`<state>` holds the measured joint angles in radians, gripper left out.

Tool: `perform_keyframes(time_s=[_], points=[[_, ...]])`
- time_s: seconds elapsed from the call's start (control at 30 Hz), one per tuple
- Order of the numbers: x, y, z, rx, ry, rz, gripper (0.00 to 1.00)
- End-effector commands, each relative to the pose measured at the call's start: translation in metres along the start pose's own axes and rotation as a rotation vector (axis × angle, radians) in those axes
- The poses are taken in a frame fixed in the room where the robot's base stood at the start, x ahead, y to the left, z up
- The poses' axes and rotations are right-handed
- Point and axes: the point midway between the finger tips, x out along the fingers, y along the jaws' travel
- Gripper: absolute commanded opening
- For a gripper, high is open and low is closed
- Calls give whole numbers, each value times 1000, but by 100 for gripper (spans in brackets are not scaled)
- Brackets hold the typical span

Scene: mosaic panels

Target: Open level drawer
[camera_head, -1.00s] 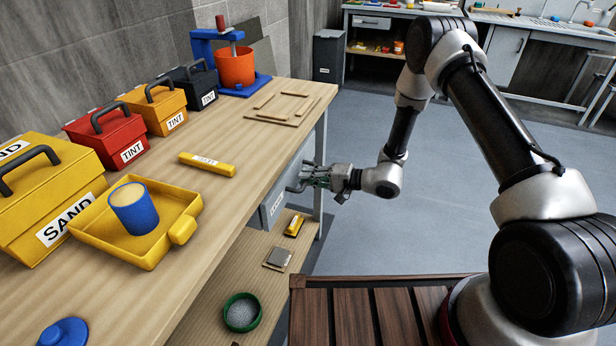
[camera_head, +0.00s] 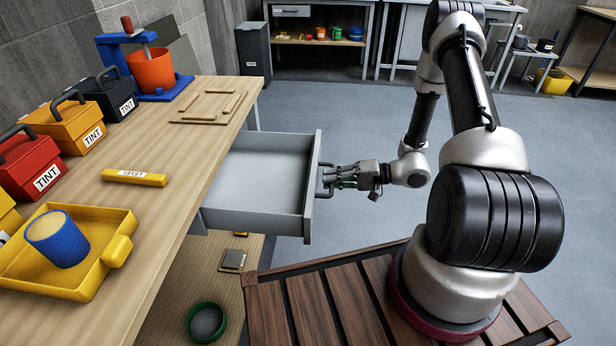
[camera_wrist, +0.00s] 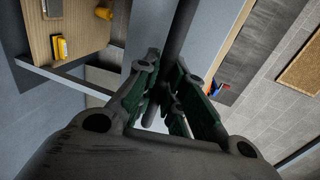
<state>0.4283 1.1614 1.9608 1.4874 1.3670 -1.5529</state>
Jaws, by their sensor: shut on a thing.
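The grey level drawer (camera_head: 262,172) is pulled well out from under the wooden bench, and its inside looks empty in the head view. My gripper (camera_head: 336,178) is at the drawer's front panel, shut on the drawer's handle (camera_head: 322,180). In the wrist view the dark handle bar (camera_wrist: 178,45) runs between the green-padded fingers of my gripper (camera_wrist: 170,95). The fingers hide part of the handle. The yellow bar labelled LEVEL (camera_head: 135,177) lies on the bench top.
The bench (camera_head: 170,215) holds a yellow tray (camera_head: 110,255) with a blue cup, tint boxes and a press with an orange bucket (camera_head: 152,70). A green bowl (camera_head: 205,322) stands on the lower shelf (camera_head: 222,280). Open grey floor (camera_head: 330,110) lies beyond the drawer.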

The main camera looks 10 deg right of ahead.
Motion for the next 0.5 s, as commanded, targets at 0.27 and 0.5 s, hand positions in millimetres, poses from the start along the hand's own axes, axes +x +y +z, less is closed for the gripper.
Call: perform_keyframes(time_s=[0.27, 0.5], points=[[-26, 6, 0, 0, 0, 1, 0], [-28, 6, 0, 0, -2, 1, 0]])
